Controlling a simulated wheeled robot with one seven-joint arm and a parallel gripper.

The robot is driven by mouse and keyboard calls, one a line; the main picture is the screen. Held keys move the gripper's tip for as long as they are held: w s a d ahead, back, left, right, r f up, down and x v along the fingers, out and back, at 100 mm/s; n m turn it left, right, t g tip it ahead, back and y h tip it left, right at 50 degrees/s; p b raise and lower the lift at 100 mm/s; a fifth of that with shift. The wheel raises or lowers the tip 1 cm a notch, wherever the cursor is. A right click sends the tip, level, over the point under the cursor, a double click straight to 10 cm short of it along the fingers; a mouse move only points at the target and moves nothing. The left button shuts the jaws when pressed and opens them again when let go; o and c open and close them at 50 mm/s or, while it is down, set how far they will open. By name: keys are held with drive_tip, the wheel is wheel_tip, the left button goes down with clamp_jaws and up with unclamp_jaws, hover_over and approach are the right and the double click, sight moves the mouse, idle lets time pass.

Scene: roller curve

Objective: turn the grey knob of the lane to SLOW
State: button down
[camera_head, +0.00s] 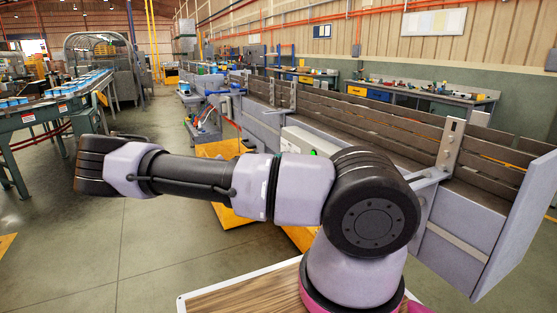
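A long grey lane (480,240) with brown slatted sides runs from the right foreground to the back middle. A pale control box (297,138) is on its near side, with a small green light or button (313,153). My arm covers the lower part of this box. I cannot make out the grey knob or any SLOW mark. My arm stretches across the picture to the left, ending in a dark joint at the left. My gripper does not show, so I cannot tell its place relative to the box.
Yellow platforms (219,149) lie on the floor beside the lane, partly behind my arm. A green-framed conveyor (42,112) with blue-and-white items stands at the left. A grey cart (203,122) stands further back. The floor at the left front is clear.

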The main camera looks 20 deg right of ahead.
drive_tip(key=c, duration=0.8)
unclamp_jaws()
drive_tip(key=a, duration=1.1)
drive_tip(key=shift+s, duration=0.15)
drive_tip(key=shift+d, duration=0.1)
